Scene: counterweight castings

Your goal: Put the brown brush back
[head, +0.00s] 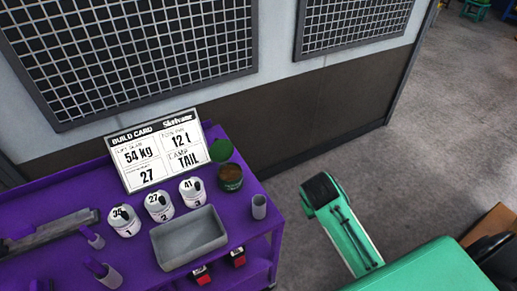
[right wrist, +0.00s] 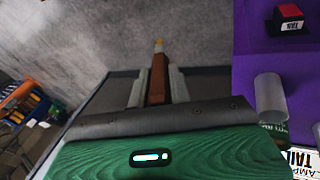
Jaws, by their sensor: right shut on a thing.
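My right gripper (right wrist: 158,82) is shut on the brown brush (right wrist: 157,80) in the right wrist view. The brush is a brown bar between the two pale fingers, with a small yellowish tip pointing away from the wrist. A small grey cup (head: 259,207) stands empty-looking near the right edge of the purple cart; it also shows in the right wrist view (right wrist: 270,95), to the right of the gripper and apart from the brush. In the head view my green right arm comes in from the right, but its fingers and the brush cannot be made out. My left gripper is not in view.
The purple cart (head: 160,285) holds a grey tray (head: 188,238), numbered white cups (head: 160,206), an open dark green can (head: 230,178) with a green lid (head: 221,150) behind it, and a build card (head: 155,152). Open floor (head: 330,160) lies right of the cart.

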